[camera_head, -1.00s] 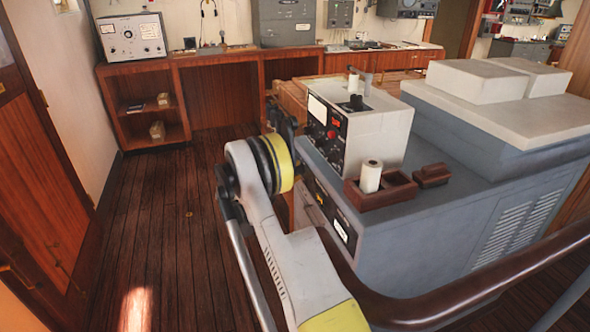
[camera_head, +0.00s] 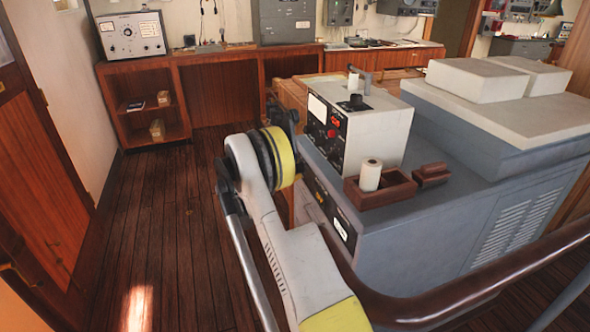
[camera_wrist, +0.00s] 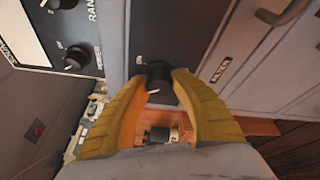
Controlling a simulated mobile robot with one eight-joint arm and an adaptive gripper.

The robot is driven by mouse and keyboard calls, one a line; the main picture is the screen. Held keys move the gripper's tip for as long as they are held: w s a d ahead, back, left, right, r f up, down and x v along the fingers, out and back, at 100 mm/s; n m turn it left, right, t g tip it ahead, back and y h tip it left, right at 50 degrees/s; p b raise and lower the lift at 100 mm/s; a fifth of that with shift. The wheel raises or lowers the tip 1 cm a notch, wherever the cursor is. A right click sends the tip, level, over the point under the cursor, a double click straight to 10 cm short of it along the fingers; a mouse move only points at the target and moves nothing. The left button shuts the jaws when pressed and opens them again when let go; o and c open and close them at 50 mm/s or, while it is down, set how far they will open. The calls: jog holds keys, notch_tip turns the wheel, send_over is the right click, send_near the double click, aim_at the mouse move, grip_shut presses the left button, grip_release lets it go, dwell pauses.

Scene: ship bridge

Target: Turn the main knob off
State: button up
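In the wrist view a black round knob (camera_wrist: 159,73) with a white pointer mark sits on a dark panel. My gripper (camera_wrist: 161,78) has its two yellow fingers on either side of this knob, and the tips appear to touch it. The knob's own label cannot be read. In the head view the control box (camera_head: 378,130) with a red indicator stands on the grey console (camera_head: 425,225). My arm hides the gripped knob there.
A wooden tray (camera_head: 372,198) with a white roll stands beside the control box. A brown handrail (camera_head: 440,308) crosses the front right. A desk (camera_head: 215,62) with instruments lines the back. The wooden floor to the left is clear.

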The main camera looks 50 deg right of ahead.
jog(key=o, duration=0.4)
jog(key=shift+d, duration=0.1)
jog(key=shift+o, duration=0.2)
jog(key=w+a+r, duration=0.1)
jog(key=w+a, duration=0.1)
jog(key=a, duration=1)
